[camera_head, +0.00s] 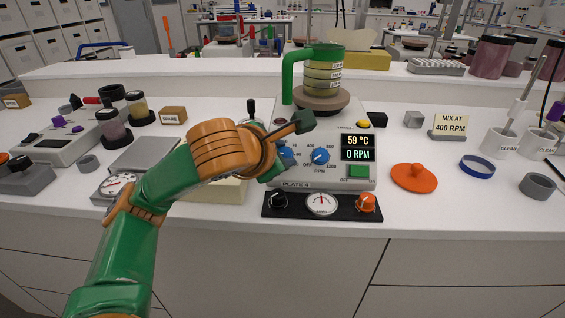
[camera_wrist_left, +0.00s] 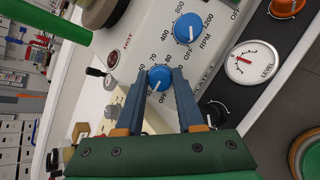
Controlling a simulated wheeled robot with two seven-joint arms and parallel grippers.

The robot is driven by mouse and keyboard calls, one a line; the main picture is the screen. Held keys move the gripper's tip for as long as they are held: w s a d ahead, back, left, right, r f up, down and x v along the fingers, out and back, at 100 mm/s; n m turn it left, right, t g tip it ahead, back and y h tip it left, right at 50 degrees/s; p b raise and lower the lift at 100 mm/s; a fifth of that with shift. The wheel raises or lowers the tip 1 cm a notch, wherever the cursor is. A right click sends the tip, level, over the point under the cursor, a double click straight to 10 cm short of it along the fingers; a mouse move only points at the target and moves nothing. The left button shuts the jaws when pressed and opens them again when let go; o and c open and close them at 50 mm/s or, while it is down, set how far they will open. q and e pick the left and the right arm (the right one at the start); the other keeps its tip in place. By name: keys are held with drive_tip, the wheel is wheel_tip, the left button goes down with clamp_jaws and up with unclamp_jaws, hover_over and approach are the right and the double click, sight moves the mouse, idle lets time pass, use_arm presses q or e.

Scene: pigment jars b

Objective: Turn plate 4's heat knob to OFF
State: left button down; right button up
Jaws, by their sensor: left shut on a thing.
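Plate 4 (camera_head: 298,178) is a pale hot plate with a display (camera_head: 357,148) reading 59 °C and 0 RPM. Its blue heat knob (camera_wrist_left: 159,78) sits between the fingertips of my left gripper (camera_wrist_left: 165,76) in the left wrist view, and the jaws are shut on it. The knob's white mark is small; it seems to point toward the OFF side of the dial, but I cannot tell exactly. In the head view my left gripper (camera_head: 284,160) is at the plate's left front, partly hidden by my wrist. The blue RPM knob (camera_head: 320,156) is beside it, untouched. My right gripper is not in view.
A green-handled beaker (camera_head: 323,70) stands on the plate's round top. A black strip in front holds a black knob (camera_head: 278,200), level gauge (camera_head: 321,203) and orange knob (camera_head: 366,202). An orange lid (camera_head: 414,178) lies right of the plate. Jars (camera_head: 113,124) stand at left.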

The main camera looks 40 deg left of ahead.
use_arm(q)
drive_tip(key=shift+f+n+b, duration=0.2)
drive_tip(key=shift+n+b, duration=0.15)
drive_tip(key=shift+n, duration=0.65)
drive_tip(key=shift+r+n+t+y, duration=0.1)
drive_tip(key=shift+n+t+y, duration=0.2)
drive_tip(key=shift+n+y, duration=0.45)
drive_tip(key=shift+d+n+y+p, duration=0.1)
drive_tip(key=shift+n+y+p, duration=0.4)
drive_tip(key=shift+n, duration=1.65)
drive_tip(key=c, duration=0.5)
unclamp_jaws()
